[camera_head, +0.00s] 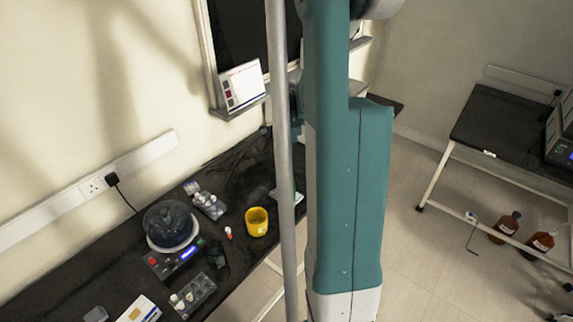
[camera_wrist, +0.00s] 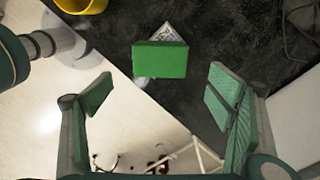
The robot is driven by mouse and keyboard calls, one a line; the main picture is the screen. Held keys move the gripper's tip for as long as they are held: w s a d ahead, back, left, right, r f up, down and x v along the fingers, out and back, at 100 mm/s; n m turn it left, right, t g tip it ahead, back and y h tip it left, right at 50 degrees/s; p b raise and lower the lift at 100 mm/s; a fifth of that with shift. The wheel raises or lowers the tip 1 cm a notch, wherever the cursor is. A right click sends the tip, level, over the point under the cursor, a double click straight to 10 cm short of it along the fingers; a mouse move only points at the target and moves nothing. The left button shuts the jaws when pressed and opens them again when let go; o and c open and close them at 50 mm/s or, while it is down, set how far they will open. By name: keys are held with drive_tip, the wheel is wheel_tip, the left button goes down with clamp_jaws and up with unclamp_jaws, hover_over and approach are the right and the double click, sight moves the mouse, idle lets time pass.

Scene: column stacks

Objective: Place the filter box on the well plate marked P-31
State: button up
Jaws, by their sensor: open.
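In the wrist view a green box (camera_wrist: 160,59) lies ahead of my gripper (camera_wrist: 160,96), near the edge of the black bench. It may be the filter box, but no label on it is readable. A pale patterned piece (camera_wrist: 167,32) shows just behind it, partly covered; I cannot tell whether it is a well plate. My gripper is open, with its two green-padded fingers wide apart and nothing between them. The box lies beyond the fingertips. In the head view my arm hides the gripper and much of that bench end. No P-31 mark is readable in either view.
A yellow pot (camera_head: 256,223) stands on the black bench (camera_head: 245,178), left of my arm. A round device (camera_head: 170,224), a control unit with a blue display (camera_head: 188,251) and racks of small bottles (camera_head: 192,294) stand further left. Brown bottles (camera_head: 504,228) stand low at right.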

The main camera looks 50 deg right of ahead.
idle(0.7)
drive_tip(key=w+a+r+n+t, duration=0.1)
drive_tip(key=a+r+n, duration=0.35)
drive_tip(key=a, duration=0.35)
drive_tip(key=a+r+n+t+h, duration=0.1)
drive_tip(key=a+r+n, duration=0.4)
drive_tip(key=a, duration=0.4)
drive_tip(key=w+a+r+n+t, duration=0.1)
drive_tip(key=a+r+n, duration=0.2)
drive_tip(key=a+r, duration=0.4)
drive_tip(key=s+a+r+n+t, duration=0.1)
drive_tip(key=s+a+n, duration=0.2)
drive_tip(key=a, duration=0.4)
drive_tip(key=s+a+r+n+t, duration=0.1)
drive_tip(key=s+a+n, duration=0.3)
drive_tip(key=a+n, duration=0.2)
drive_tip(key=s+a+r+n+t+y, duration=0.1)
drive_tip(key=s+a+n, duration=0.3)
drive_tip(key=a, duration=0.6)
drive_tip(key=shift+r+n+t, duration=0.2)
drive_tip(key=shift+n+t, duration=0.4)
drive_tip(key=shift+n, duration=0.15)
